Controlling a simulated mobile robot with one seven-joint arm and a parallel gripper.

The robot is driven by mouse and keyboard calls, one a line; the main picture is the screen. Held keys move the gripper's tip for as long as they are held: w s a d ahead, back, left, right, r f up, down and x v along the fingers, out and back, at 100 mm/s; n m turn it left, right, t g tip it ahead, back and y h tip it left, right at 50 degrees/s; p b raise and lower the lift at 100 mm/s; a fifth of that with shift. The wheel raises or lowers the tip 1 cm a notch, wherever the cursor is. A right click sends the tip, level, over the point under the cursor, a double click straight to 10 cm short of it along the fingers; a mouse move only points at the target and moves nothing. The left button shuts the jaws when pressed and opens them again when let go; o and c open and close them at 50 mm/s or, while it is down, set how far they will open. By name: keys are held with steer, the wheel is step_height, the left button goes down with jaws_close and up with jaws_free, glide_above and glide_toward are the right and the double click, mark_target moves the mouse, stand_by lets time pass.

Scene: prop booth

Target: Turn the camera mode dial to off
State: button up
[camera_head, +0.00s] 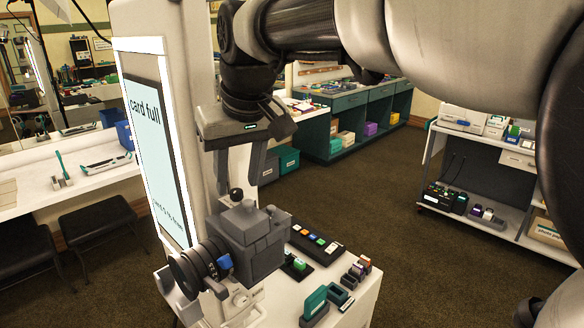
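A dark grey camera (250,228) stands on a white stand, with its lens (188,272) pointing to the lower left. A small dark round knob (237,195) shows at the camera's top left; it may be the mode dial, but its markings are too small to read. My gripper (239,184) points down just above the camera. Its two fingers are apart with nothing visible between them, and the knob shows just below the gap. I cannot tell whether a fingertip touches the camera.
A lit screen (160,150) reading "card full" stands close left of my gripper. Teal cabinets (345,125) stand behind; brown floor is open to the right.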

steer(key=shift+x, duration=1.25)
jaws_close()
steer(key=shift+d+r+n, duration=0.1)
steer(key=shift+n, duration=0.2)
steer(key=n, duration=0.2)
steer(key=n+g+y, duration=0.1)
steer(key=n, duration=0.1)
steer(key=n+p, duration=0.1)
steer(key=shift+w+d+n+g+y, duration=0.2)
steer(key=shift+w+n+g+y, duration=0.1)
steer(key=shift+n+g, duration=0.1)
steer(key=n+g, duration=0.1)
steer(key=n, duration=0.1)
steer(key=n+g+p, duration=0.1)
steer(key=n, duration=0.2)
steer(key=shift+w, duration=0.2)
steer(key=shift+n+p, duration=0.3)
